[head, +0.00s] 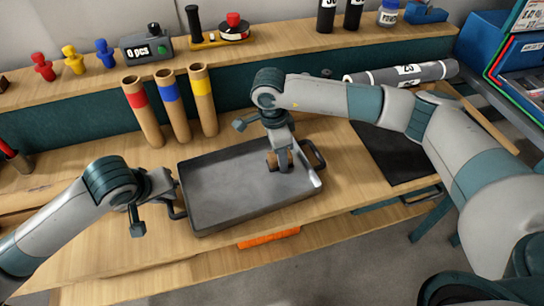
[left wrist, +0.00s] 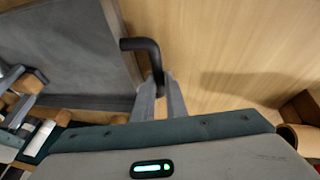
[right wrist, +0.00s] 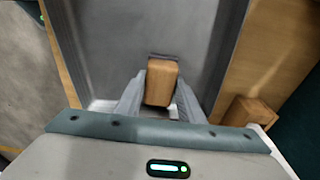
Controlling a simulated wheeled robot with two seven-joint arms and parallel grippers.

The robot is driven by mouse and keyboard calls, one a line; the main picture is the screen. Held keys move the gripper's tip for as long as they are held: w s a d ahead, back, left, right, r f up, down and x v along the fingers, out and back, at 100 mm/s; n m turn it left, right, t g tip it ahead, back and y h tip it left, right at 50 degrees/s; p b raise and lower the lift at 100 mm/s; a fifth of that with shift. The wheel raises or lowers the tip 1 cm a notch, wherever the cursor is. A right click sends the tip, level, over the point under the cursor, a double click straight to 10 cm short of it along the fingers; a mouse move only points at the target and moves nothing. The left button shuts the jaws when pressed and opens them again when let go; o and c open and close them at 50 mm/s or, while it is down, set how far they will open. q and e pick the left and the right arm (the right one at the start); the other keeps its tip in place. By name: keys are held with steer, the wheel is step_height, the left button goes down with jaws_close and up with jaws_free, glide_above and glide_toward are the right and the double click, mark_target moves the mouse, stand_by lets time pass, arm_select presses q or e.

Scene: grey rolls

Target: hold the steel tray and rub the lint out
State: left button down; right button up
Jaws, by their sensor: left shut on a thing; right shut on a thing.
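The steel tray (head: 225,190) is a shallow grey tray with black handles, lying on the wooden bench. My left gripper (head: 176,196) is shut on its left handle, and the black handle (left wrist: 148,45) shows between the fingers in the left wrist view. My right gripper (head: 279,160) is inside the tray near its right end, shut on a wooden block (right wrist: 161,82) with a dark far edge. The block is low over the tray floor; contact is hard to tell. Faint pale smears show on the floor, but I cannot make out distinct lint.
Cardboard tubes with red (head: 142,110), blue (head: 173,103) and yellow (head: 203,98) bands stand behind the tray. A grey roll (head: 400,73) lies at back right, near a dark mat (head: 396,155). An orange item (head: 268,238) shows below the front edge. Bench front left is clear.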

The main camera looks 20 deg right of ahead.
mark_target(269, 166)
steer(key=shift+s+a, duration=0.2)
steer(key=shift+a, duration=1.65)
step_height(269, 166, up, 8)
steer(key=shift+r, duration=0.15)
steer(key=shift+d, duration=0.1)
arm_select(q)
steer(key=c, duration=1.7)
jaws_free()
steer(key=v, duration=1.2)
arm_select(e)
steer(key=shift+s, duration=0.1)
